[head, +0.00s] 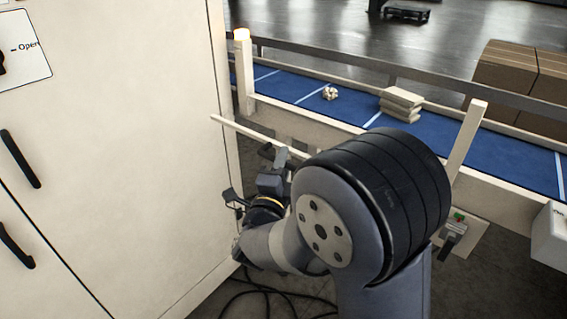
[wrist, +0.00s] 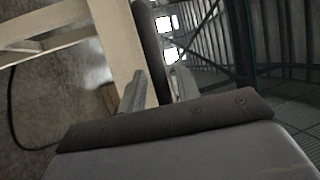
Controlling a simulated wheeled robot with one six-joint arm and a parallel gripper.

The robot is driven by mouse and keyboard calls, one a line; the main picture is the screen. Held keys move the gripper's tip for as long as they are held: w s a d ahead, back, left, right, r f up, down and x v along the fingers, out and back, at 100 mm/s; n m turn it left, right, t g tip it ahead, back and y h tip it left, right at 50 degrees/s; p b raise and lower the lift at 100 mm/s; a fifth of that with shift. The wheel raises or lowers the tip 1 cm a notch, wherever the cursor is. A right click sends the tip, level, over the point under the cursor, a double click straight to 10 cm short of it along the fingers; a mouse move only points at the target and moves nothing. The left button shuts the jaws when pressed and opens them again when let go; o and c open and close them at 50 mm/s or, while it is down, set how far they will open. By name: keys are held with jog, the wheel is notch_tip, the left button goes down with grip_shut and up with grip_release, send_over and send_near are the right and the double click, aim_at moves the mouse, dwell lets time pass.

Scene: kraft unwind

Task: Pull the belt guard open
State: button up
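A cream bar (head: 255,135) sticks out from behind my arm, in front of the blue conveyor; it looks like part of the belt guard, most of which my arm hides. In the wrist view a cream upright (wrist: 118,45) and a dark upright bar (wrist: 149,45), perhaps the guard's handle, stand just ahead of my gripper. My gripper (wrist: 160,73) has its two fingers apart, with the dark bar reaching between them. Some gap seems to show beside the bar's right side. In the head view my gripper is mostly hidden by my arm.
A tall cream cabinet (head: 120,150) with black handles stands close on the left. The blue belt (head: 300,88) carries a small pale ball-like item (head: 330,92) and stacked packs (head: 400,104). Brown boxes (head: 505,72) stand beyond. A cable (head: 265,292) lies on the floor.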

grip_shut()
dwell(0.3)
jog(key=shift+m+g, duration=0.4)
jog(key=shift+g, duration=0.5)
jog(key=shift+w+d+r+p, duration=0.15)
jog(key=shift+r+p, duration=0.9)
jog(key=shift+r, duration=0.95)
jog(key=shift+o, duration=0.8)
grip_release()
jog(key=b+v, duration=0.1)
jog(key=v, duration=1)
jog(key=shift+b, duration=0.3)
